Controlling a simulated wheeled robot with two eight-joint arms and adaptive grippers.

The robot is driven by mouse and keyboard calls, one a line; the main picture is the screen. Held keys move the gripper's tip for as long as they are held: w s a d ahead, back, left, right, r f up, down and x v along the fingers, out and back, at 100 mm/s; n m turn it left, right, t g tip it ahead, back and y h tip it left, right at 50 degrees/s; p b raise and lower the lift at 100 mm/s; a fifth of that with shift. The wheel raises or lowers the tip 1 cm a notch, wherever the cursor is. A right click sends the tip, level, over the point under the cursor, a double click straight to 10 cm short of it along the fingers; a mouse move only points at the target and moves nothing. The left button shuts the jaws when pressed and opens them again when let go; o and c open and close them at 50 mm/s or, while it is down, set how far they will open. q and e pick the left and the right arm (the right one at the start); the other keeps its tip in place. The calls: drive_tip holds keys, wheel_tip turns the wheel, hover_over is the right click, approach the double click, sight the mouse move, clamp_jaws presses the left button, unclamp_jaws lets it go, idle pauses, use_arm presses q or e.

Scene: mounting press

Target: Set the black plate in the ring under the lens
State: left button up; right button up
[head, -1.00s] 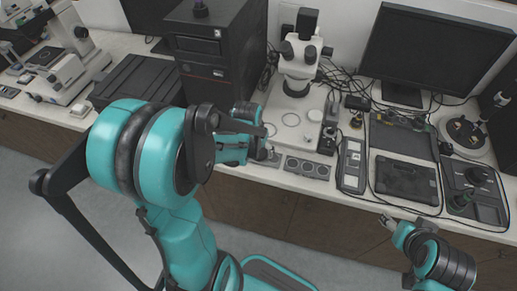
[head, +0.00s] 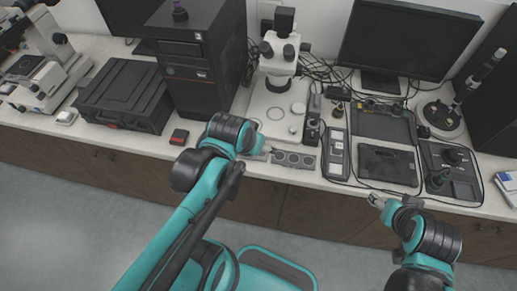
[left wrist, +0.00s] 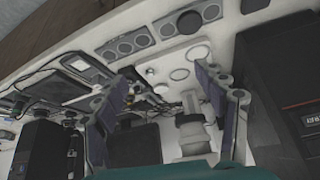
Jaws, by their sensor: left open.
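The black plate (left wrist: 189,21) is a dark round disc on a grey strip with round wells (left wrist: 130,43) near the bench's front edge. The strip also shows in the head view (head: 294,160), where my left gripper hides its left end. The microscope (head: 280,52) stands behind, its lens (head: 277,84) over a pale base (head: 258,101) bearing a ring (head: 275,114) and a white disc. My left gripper (head: 264,150) is open and empty over the strip's left end; its spread fingers show in the left wrist view (left wrist: 163,80). My right gripper (head: 376,201) hangs before the bench, away from the plate.
A black computer tower (head: 205,65) stands left of the microscope. A grey device (head: 336,153) and a dark tablet (head: 388,165) lie right of the strip among loose cables. A monitor (head: 408,40) stands behind. A black case (head: 125,92) sits far left.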

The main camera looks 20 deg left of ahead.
use_arm(q)
drive_tip(key=shift+s+d+r+t, duration=0.2)
drive_tip(key=shift+s+d+t, duration=0.1)
drive_tip(key=shift+s+d, duration=0.3)
drive_tip(key=shift+s+d+r+t, duration=0.2)
drive_tip(key=shift+s+d+t, duration=0.1)
drive_tip(key=shift+s+d, duration=0.2)
drive_tip(key=shift+w+f, duration=0.1)
